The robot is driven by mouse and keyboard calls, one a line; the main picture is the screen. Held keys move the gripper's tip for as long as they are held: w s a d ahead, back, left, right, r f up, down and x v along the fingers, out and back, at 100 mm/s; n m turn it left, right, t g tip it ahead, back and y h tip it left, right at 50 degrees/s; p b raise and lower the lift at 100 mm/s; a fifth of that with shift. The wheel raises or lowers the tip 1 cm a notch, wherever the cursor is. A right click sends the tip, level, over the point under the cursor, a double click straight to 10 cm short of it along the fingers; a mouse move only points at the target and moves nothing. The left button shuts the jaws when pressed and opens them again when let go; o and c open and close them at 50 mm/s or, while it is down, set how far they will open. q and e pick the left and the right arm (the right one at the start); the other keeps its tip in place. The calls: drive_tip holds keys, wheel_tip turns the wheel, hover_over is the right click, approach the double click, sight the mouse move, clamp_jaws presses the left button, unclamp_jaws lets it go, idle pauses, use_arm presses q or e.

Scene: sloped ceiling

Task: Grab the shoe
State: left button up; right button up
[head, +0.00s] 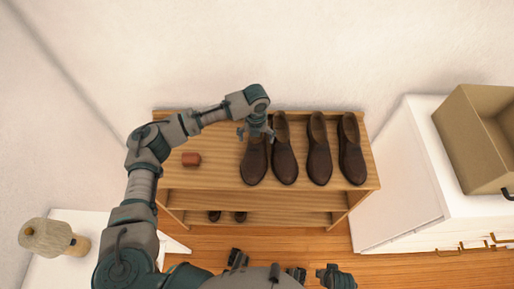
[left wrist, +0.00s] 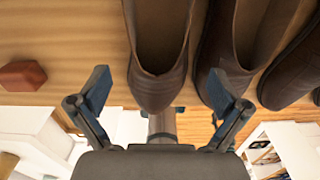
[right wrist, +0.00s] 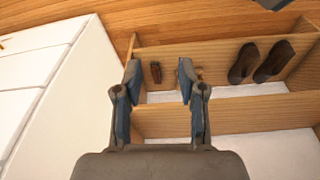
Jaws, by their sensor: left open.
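Several dark brown shoes stand in a row on the wooden shelf's top (head: 215,178). The leftmost shoe (head: 254,168) has my left gripper (head: 256,133) over its far, open end. In the left wrist view, the left gripper (left wrist: 158,80) is open, with one finger to the left of this shoe (left wrist: 158,85) and the other in front of the neighbouring shoe (left wrist: 228,70). Whether the fingers touch either shoe is unclear. My right gripper (right wrist: 158,85) is open and empty in the right wrist view, facing the shelf's lower level, where a pair of brown shoes (right wrist: 258,62) stands.
A small reddish-brown block (head: 191,159) lies left of the row. A white cabinet (head: 400,190) with a cardboard box (head: 470,135) stands at the right. A white surface with a beige roll-like object (head: 48,237) is at the lower left. The wall rises behind the shelf.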

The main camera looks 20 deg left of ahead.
use_arm(q)
drive_tip(key=shift+a+f, duration=0.45)
drive_tip(key=shift+f, duration=0.4)
drive_tip(key=f, duration=0.1)
drive_tip(key=f+b, duration=0.1)
drive_tip(key=f, duration=0.2)
drive_tip(key=shift+w+d+f, duration=0.1)
drive_tip(key=shift+d+f, duration=0.15)
drive_tip(key=shift+f, duration=0.05)
drive_tip(key=shift+d+f, duration=0.15)
drive_tip(key=shift+f, duration=0.05)
drive_tip(key=shift+a, duration=0.35)
drive_tip(key=c, duration=1.3)
drive_tip(key=shift+d, duration=0.15)
drive_tip(key=shift+c, duration=0.7)
use_arm(e)
drive_tip(key=shift+s+r, duration=0.15)
drive_tip(key=shift+r, duration=0.95)
drive_tip(key=shift+s+r, duration=0.1)
drive_tip(key=shift+r, duration=1)
